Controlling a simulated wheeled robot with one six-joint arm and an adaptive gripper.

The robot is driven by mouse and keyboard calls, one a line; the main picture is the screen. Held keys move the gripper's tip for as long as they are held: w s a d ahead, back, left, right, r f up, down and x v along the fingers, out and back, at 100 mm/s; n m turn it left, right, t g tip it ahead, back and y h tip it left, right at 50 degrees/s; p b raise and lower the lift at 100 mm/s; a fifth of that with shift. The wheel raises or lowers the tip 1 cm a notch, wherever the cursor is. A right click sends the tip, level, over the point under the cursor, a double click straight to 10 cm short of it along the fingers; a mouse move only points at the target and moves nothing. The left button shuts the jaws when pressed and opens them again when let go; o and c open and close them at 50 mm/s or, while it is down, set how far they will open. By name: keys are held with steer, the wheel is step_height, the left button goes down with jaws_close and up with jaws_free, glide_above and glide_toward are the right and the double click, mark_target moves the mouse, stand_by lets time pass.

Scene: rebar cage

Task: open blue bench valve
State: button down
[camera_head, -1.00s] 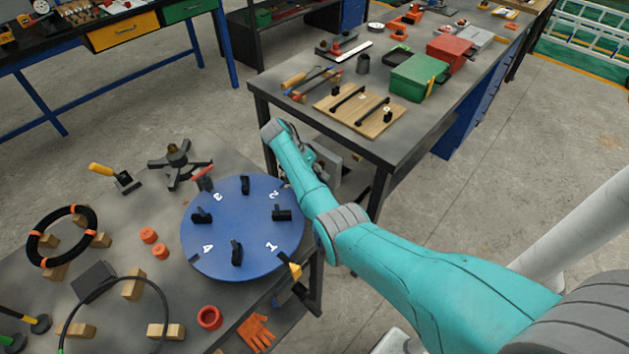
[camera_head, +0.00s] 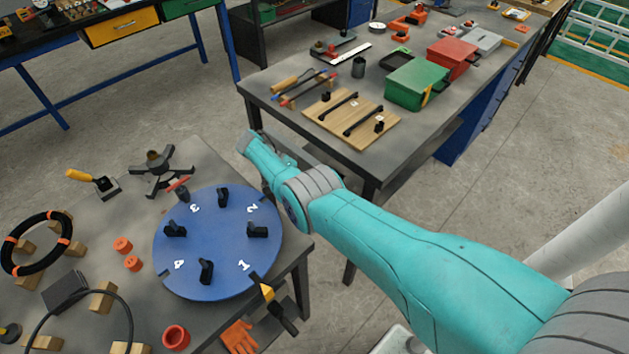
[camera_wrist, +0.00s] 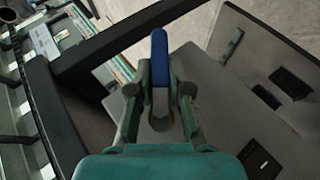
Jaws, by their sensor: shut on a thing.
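The blue bench valve shows in the wrist view as an upright blue lever handle (camera_wrist: 159,58), with a pale lower part and a brownish fitting beneath it. My gripper (camera_wrist: 159,92) is shut on this handle, one finger on each side. In the head view my arm reaches to the gap between the round blue disc and the wooden-board bench. There my gripper and the valve are hidden behind my arm. The handle's angle relative to its pipe cannot be told.
A blue numbered disc (camera_head: 215,262) with black knobs lies on the near grey table (camera_head: 130,185). The far bench (camera_head: 265,88) carries a wooden board (camera_head: 335,128), a green box (camera_head: 418,82) and a red box (camera_head: 450,58). Dark frame bars (camera_wrist: 52,115) stand close at left in the wrist view.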

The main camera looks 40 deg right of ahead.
stand_by(0.7)
steer(key=c, duration=1.1)
jaws_free()
